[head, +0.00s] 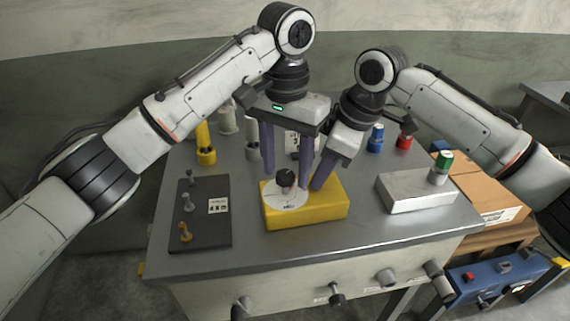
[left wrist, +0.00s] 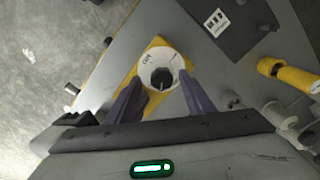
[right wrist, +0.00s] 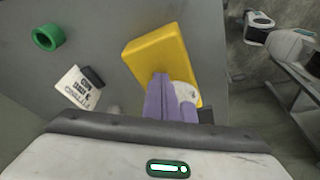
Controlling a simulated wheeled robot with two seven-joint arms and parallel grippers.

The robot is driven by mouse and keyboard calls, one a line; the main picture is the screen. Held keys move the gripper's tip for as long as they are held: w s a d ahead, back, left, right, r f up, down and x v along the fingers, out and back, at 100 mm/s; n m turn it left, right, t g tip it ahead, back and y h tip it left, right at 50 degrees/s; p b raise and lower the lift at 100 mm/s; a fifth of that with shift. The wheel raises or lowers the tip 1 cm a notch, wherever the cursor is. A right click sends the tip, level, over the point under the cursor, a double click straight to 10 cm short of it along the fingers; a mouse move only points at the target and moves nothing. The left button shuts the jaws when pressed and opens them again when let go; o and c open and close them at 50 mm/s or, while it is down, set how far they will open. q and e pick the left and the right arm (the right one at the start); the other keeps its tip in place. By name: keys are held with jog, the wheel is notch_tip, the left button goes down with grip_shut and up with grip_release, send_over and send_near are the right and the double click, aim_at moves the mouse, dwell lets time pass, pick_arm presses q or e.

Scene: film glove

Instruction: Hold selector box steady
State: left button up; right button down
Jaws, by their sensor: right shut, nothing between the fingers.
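The selector box (head: 325,211) is a yellow block on the grey table, with a white dial disc (head: 283,201) and a black knob (head: 286,177) on top. It also shows in the left wrist view (left wrist: 133,73) and the right wrist view (right wrist: 157,52). My left gripper (head: 287,175) points down over the box; its purple fingers are apart, on either side of the dial in the left wrist view. My right gripper (head: 318,188) is shut and empty, its fingertips at the box's top beside the dial. Whether either gripper touches the box is unclear.
A dark panel with small levers (head: 200,240) lies left of the box. A pale metal block (head: 415,194) with a green-topped cylinder (head: 442,166) lies right. Yellow (head: 205,146), blue (head: 376,138) and red (head: 404,140) cylinders stand behind. Bare table lies in front of the box.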

pick_arm(q)
jog(key=shift+w, duration=0.1)
jog(key=shift+a+r, duration=0.1)
jog(key=shift+r, duration=0.1)
notch_tip(320, 180, up, 12)
jog(key=shift+f, duration=0.2)
dwell(0.5)
jog(key=t+h, duration=0.2)
jog(key=t, duration=0.2)
send_near(282, 175)
jog(key=x, duration=0.8)
jog(key=shift+w+d, duration=0.15)
jog(key=shift+d, duration=0.1)
jog(key=shift+c, duration=0.2)
